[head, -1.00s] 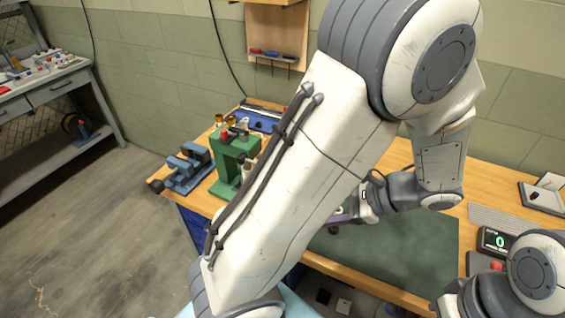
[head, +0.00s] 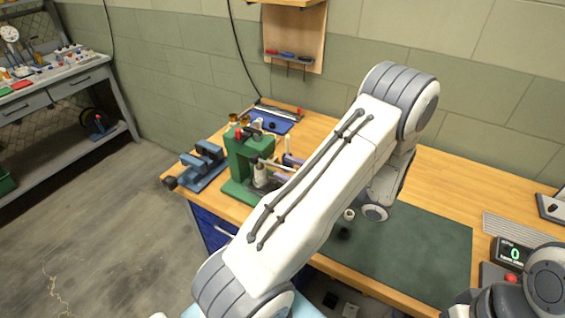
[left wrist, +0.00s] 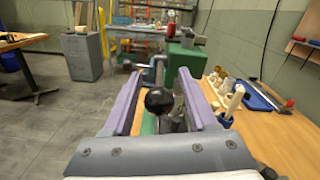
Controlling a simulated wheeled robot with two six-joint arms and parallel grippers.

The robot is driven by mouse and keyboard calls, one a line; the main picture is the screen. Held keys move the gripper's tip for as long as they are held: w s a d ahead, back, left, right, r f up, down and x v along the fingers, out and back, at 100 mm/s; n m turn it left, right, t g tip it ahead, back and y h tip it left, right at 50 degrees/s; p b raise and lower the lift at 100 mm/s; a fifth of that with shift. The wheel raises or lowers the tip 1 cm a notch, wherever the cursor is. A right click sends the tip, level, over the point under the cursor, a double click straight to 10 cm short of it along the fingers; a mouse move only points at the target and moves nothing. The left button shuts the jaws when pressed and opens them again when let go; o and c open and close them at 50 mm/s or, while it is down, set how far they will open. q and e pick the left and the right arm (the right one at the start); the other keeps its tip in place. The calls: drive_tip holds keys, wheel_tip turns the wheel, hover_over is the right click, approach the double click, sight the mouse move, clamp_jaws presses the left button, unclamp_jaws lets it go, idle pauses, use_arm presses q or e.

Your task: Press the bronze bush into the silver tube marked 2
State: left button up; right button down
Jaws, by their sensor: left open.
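The green press (head: 240,165) stands at the bench's left part and also shows in the left wrist view (left wrist: 183,62). A pale silver cylinder (head: 261,173) stands in it; I cannot read a mark on it. My left gripper (head: 287,167) is beside the press, partly hidden by my arm. In the left wrist view its purple fingers (left wrist: 163,100) are open, with a black ball knob (left wrist: 159,101) between them, apparently the press lever's end. I cannot tell whether they touch it. The bronze bush cannot be made out for sure. My right gripper is not in view.
A blue vise (head: 203,165) stands left of the press. A blue tray (head: 272,121) and small brass-coloured parts (head: 233,118) lie behind it. A small pale ring-like part (head: 349,214) is on the green mat (head: 420,250). A display reading 0 (head: 512,252) is at right.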

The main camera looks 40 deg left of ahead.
sight(277, 166)
use_arm(q)
drive_tip(key=shift+x, duration=1.15)
clamp_jaws()
idle(0.6)
